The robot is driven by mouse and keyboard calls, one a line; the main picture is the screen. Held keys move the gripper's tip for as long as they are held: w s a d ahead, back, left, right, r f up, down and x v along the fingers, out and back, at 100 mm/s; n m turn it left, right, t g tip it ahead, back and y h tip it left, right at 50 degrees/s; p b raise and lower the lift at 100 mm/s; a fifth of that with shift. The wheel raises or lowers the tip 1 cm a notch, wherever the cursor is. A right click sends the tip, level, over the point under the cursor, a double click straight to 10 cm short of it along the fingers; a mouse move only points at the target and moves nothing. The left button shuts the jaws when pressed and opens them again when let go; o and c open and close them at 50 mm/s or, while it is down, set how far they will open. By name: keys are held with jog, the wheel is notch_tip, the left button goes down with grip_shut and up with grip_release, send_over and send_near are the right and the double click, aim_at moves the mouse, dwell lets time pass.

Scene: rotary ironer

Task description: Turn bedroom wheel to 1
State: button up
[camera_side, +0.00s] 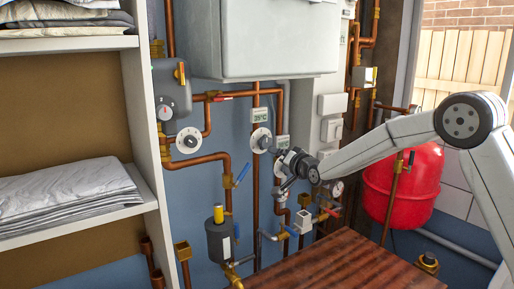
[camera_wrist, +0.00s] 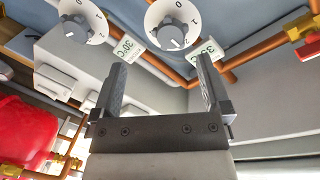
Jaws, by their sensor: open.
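Two white wheels with dark grey knobs, marked 0, 1 and 2, show at the top of the wrist view: a left wheel (camera_wrist: 80,20) beside a 30°C label (camera_wrist: 129,48), and a middle wheel (camera_wrist: 173,24) beside a 35°C label (camera_wrist: 207,52). No room name is legible on either. In the side view the 35°C wheel (camera_side: 261,140) hangs under its label, left of my gripper (camera_side: 282,170). My gripper is open and empty between its fingers (camera_wrist: 162,72), apart from both wheels. In the side view it hides the area below another label (camera_side: 282,142).
A further wheel (camera_side: 188,140) sits to the left. Copper pipes (camera_side: 256,200) and blue-handled valves (camera_side: 243,173) surround the wheels. A white boiler (camera_side: 278,40) is above, a wooden worktop (camera_side: 340,265) below, and a red tank (camera_side: 403,182) to the right.

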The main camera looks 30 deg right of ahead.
aim_at(267, 143)
jog(key=shift+w+d+r+m+t, duration=0.3)
jog(key=shift+w+r+m+t, duration=0.15)
jog(key=shift+w+r, duration=0.4)
jog(key=shift+w, duration=0.15)
jog(key=shift+w+d, duration=0.15)
jog(key=shift+w, duration=1.1)
jog(key=shift+w+d, duration=0.2)
jog(key=shift+w, duration=1)
jog(key=shift+w+d, duration=0.15)
jog(key=shift+w, duration=1.1)
jog(key=c, duration=1.3)
